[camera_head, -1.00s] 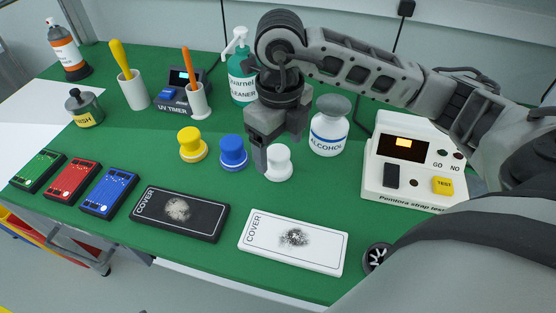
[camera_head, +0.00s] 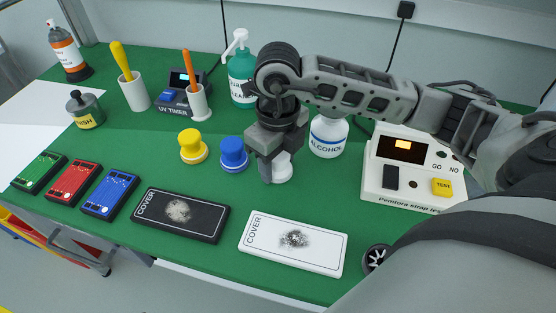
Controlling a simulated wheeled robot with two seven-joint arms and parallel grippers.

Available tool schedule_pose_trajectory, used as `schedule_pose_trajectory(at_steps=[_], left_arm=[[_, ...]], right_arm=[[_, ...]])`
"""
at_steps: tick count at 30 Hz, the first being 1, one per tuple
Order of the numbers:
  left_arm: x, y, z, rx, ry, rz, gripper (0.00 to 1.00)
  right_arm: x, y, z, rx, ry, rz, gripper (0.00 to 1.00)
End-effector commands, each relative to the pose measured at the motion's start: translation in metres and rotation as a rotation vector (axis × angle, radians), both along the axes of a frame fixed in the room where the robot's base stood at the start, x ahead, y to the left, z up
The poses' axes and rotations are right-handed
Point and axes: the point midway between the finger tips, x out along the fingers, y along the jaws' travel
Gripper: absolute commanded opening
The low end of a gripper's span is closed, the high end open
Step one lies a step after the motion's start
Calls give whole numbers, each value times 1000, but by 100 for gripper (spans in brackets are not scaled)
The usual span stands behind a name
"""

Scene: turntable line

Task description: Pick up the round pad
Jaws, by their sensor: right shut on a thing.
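Three round pads with knob handles stand in a row: a yellow pad (camera_head: 192,147), a blue pad (camera_head: 233,154) and a white pad (camera_head: 284,173). My right gripper (camera_head: 272,170) reaches down from above and is shut on the white pad's handle. The jaws hide most of the handle; the round base shows below and to the right. The white pad is upright and appears to rest on the green mat. My left gripper is not in view.
A black cover (camera_head: 180,213) and a white cover (camera_head: 293,243), both smudged, lie in front. The alcohol bottle (camera_head: 329,136) stands close behind my right gripper, with the strap tester (camera_head: 415,168) to the right. Red, green and blue devices (camera_head: 73,181) lie left.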

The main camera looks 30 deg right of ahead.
Motion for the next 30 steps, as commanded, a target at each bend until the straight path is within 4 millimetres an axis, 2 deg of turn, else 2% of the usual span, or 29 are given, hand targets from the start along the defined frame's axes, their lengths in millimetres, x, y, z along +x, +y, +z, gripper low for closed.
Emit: schedule_pose_trajectory(at_steps=[5, 10, 19, 24, 30], left_arm=[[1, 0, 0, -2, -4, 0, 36], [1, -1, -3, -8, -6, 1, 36], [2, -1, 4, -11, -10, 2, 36], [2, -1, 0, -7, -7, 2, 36], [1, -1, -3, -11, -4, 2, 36]], right_arm=[[1, 0, 7, 1, -5, 0, 28], [2, 0, 30, 0, -7, 0, 28], [20, 47, 94, 2, -8, 4, 28], [32, 82, 108, 1, -5, 3, 28], [44, 112, 121, 1, -3, 1, 28]])
